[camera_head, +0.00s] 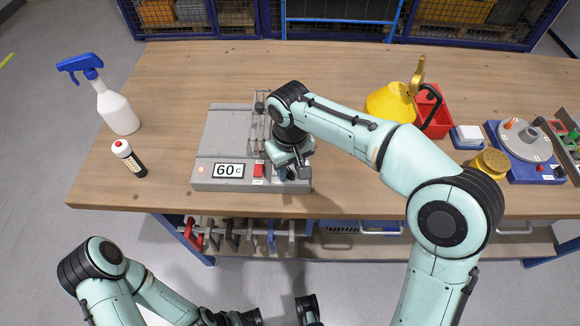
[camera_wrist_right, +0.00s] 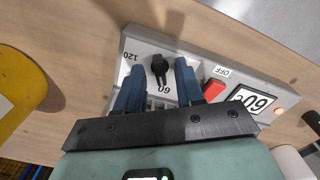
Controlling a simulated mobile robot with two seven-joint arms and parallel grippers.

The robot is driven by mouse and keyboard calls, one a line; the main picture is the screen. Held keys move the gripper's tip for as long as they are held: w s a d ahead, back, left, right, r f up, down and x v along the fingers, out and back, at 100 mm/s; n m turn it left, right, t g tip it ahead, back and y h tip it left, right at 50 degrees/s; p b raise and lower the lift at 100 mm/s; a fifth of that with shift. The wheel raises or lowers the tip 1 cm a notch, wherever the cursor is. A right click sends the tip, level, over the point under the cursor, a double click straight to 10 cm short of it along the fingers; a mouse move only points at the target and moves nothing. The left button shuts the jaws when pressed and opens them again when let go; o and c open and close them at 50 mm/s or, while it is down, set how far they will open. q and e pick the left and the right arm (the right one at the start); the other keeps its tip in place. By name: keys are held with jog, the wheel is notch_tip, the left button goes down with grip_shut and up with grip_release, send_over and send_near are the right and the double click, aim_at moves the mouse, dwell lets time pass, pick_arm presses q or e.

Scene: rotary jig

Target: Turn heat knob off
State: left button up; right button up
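The grey heating device (camera_head: 226,135) sits on the workbench. Its panel has a display (camera_head: 229,171) reading 60 C and a red switch (camera_head: 258,170). In the right wrist view the black heat knob (camera_wrist_right: 159,66) stands on the panel between the marks 120 and 60. The display (camera_wrist_right: 252,100) and red switch (camera_wrist_right: 214,90), with an OFF label beside it, show there too. My right gripper (camera_wrist_right: 158,80) is open, its blue fingers on either side of the knob with gaps visible. In the head view my right gripper (camera_head: 294,173) hides the knob. My left arm is at the bottom edge; its finger state is unclear.
A yellow object (camera_head: 390,103), a red bin (camera_head: 431,110) and a blue-based rotary jig (camera_head: 525,143) are at the right. An orange light (camera_head: 201,170) glows on the panel.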

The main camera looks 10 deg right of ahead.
jog(key=shift+c, duration=0.3)
grip_shut()
pick_arm(q)
jog(key=shift+r, duration=0.15)
pick_arm(e)
jog(key=shift+r+n+p, duration=0.1)
jog(key=shift+n+p, duration=0.7)
jog(key=shift+n, duration=0.2)
jog(key=n+p, duration=0.2)
jog(key=n, duration=0.1)
jog(key=shift+n, duration=0.3)
jog(key=n+p, duration=0.2)
jog(key=n, duration=0.2)
pick_arm(q)
notch_tip(320, 180, up, 7)
jog(key=w+p, duration=0.1)
jog(key=w, duration=0.1)
jog(key=shift+w, duration=0.3)
pick_arm(e)
jog(key=shift+n, duration=1.1)
pick_arm(q)
jog(key=shift+r, duration=0.1)
